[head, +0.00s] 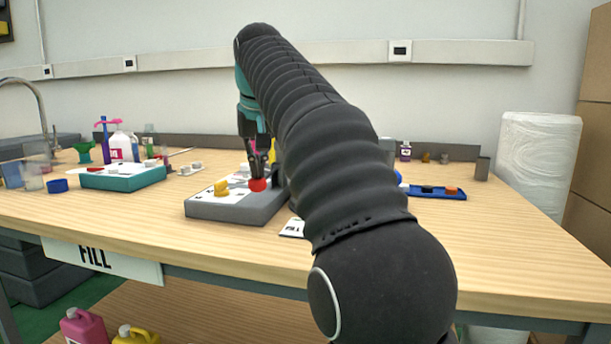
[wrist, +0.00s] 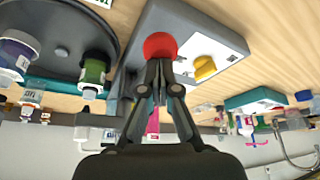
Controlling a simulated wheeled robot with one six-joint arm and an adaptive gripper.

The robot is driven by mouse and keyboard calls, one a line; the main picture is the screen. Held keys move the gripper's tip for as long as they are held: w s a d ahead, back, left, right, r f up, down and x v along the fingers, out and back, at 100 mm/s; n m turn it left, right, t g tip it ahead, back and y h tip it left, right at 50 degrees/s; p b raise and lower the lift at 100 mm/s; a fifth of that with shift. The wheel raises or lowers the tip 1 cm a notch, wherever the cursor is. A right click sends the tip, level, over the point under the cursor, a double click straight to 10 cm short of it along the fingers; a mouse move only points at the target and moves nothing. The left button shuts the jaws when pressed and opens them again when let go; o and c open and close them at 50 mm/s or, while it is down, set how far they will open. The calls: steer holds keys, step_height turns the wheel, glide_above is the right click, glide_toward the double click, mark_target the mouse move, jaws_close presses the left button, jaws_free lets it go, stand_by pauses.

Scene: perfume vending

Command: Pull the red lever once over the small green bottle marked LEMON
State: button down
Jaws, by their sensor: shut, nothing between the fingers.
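The red lever's round knob (head: 258,185) stands at the near right part of a grey dispenser base (head: 240,211). It is large in the wrist view (wrist: 160,46). My gripper (head: 256,160) is shut and empty, its fingertips right at the knob in the wrist view (wrist: 161,68); I cannot tell whether they touch it. In the head view my arm hides that bottle.
A yellow knob (head: 221,188) is on the same base, left of the red one. A teal tray (head: 124,177) is farther left with bottles behind it. A blue tray (head: 437,192) lies right of my arm. The table front (head: 130,215) is clear.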

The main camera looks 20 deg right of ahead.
steer(key=shift+r+p, duration=2.35)
steer(key=shift+r, duration=1.5)
